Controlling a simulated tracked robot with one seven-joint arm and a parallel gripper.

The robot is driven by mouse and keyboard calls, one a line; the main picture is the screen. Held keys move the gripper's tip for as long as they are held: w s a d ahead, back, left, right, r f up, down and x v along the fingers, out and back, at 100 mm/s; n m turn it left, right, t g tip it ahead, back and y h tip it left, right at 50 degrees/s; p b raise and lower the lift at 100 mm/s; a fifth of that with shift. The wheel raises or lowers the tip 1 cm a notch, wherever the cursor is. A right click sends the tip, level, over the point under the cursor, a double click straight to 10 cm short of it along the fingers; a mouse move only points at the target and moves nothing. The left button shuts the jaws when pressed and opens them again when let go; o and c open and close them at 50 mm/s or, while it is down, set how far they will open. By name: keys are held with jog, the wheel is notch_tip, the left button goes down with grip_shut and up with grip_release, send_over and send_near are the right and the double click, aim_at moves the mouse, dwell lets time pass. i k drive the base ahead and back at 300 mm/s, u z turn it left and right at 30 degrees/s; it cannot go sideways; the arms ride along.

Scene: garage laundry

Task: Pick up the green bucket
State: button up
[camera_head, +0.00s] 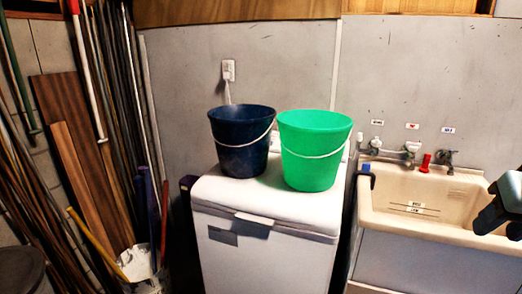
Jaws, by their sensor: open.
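The green bucket (312,163) stands upright on top of a white washing machine (228,199), with a thin white handle hanging across its front. A dark blue bucket (240,146) stands just to its left, also with a white handle; their rims are very close or touching. My gripper (492,218) is at the right edge of the view, in front of the sink. It is open, and no object shows between its fingers. It is well to the right of the green bucket and apart from it. Part of my gripper is cut off by the frame edge.
A cream sink (376,215) with taps stands right of the machine, holding a red item (426,163) on its back ledge. Long poles and boards (75,180) lean on the left wall. A wall outlet (228,70) is behind the buckets. The machine's front top is clear.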

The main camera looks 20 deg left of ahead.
aim_at(313, 142)
jog(key=u, duration=0.95)
jog(key=k, duration=0.45)
jog(key=u, duration=0.1)
jog(key=i, duration=0.4)
jog(key=z, duration=0.1)
